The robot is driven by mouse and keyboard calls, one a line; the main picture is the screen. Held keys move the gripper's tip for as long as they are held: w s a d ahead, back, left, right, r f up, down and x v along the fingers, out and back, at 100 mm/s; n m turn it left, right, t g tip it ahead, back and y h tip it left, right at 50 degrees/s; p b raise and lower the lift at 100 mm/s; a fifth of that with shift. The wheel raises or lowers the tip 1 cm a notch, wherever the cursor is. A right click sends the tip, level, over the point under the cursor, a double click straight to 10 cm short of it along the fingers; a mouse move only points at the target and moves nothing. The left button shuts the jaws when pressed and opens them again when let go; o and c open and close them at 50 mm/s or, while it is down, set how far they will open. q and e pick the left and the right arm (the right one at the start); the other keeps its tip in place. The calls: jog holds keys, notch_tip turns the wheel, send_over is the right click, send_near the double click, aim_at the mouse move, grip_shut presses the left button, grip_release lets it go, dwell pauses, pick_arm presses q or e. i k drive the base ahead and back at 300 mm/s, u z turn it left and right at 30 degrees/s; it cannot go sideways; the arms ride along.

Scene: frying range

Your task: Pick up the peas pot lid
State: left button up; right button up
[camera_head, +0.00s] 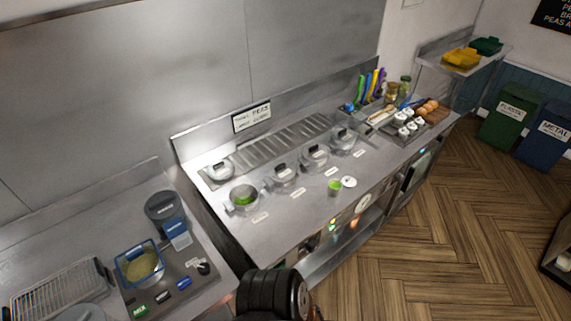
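An open pot with green peas (243,198) stands on the steel range. No gripper fingers show. A black rounded part of one of my arms rises at the bottom middle, in front of the range and well short of the pot; I cannot tell which arm it is.
Three lidded pots (284,176) stand in a row to the right. A green container (335,187) and a white round piece (349,182) sit nearer the front edge. Wooden floor (400,255) lies clear at right.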

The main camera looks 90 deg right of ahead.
aim_at(222, 170)
jog(key=z, duration=2.2)
